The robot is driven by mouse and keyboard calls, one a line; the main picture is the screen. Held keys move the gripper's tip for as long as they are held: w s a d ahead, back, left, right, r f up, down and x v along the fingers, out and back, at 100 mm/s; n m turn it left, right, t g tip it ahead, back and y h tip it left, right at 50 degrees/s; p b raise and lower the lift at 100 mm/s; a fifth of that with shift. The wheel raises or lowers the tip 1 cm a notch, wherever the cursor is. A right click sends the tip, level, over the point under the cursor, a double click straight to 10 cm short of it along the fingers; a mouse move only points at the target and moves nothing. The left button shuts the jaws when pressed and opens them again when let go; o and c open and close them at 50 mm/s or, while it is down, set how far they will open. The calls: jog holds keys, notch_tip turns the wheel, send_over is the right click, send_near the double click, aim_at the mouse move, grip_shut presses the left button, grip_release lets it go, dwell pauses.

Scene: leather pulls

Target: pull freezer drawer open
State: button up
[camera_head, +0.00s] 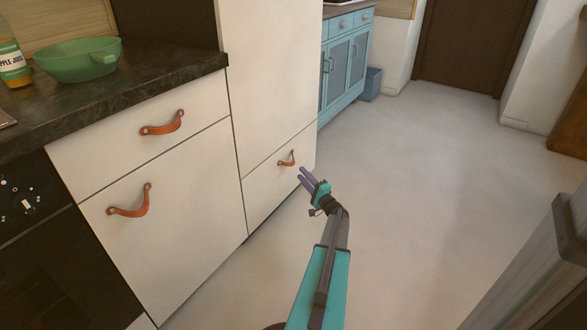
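White cabinets with leather pulls (163,124) stand at the left under a dark counter (130,85). A green bowl (82,60) and a juice bottle (12,55) are on it. Blue cabinets (345,70) stand behind. The pale floor (430,190) at right is open.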

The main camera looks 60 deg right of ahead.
jog(key=b+x, duration=0.1)
jog(key=x, duration=0.6)
jog(key=shift+w+b, duration=0.3)
jog(key=shift+b, duration=0.1)
jog(key=shift+d+r, duration=0.1)
grip_shut()
